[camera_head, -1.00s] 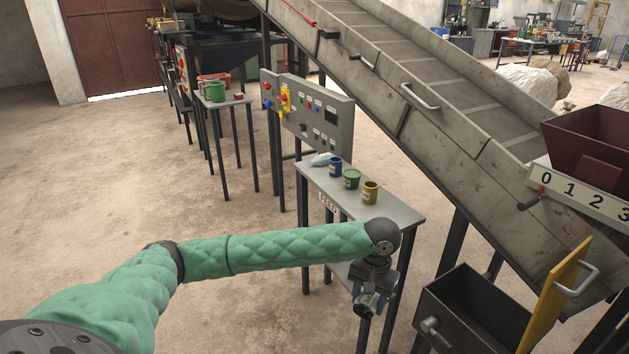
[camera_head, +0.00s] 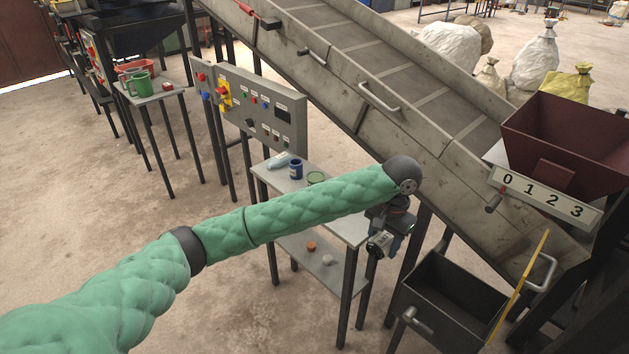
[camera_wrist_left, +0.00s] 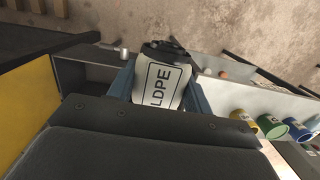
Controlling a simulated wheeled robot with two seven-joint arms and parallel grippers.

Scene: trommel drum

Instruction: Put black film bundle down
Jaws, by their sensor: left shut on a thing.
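My left gripper (camera_head: 383,238) hangs at the end of the green-sleeved arm, beside the right end of the small grey table. In the left wrist view its blue fingers are shut on the black film bundle (camera_wrist_left: 166,47), which bears a white label reading LDPE. Most of the bundle's dark surface is hidden behind the label and fingers. In the head view the held bundle is small and hard to make out. My right gripper is in neither view.
The grey table (camera_head: 345,226) holds a blue pot (camera_head: 296,169) and a green pot (camera_head: 316,178). Small lumps lie on its lower shelf. An open dark bin (camera_head: 425,284) with a yellow flap (camera_head: 522,285) stands right of the gripper. The inclined conveyor (camera_head: 390,110) rises behind.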

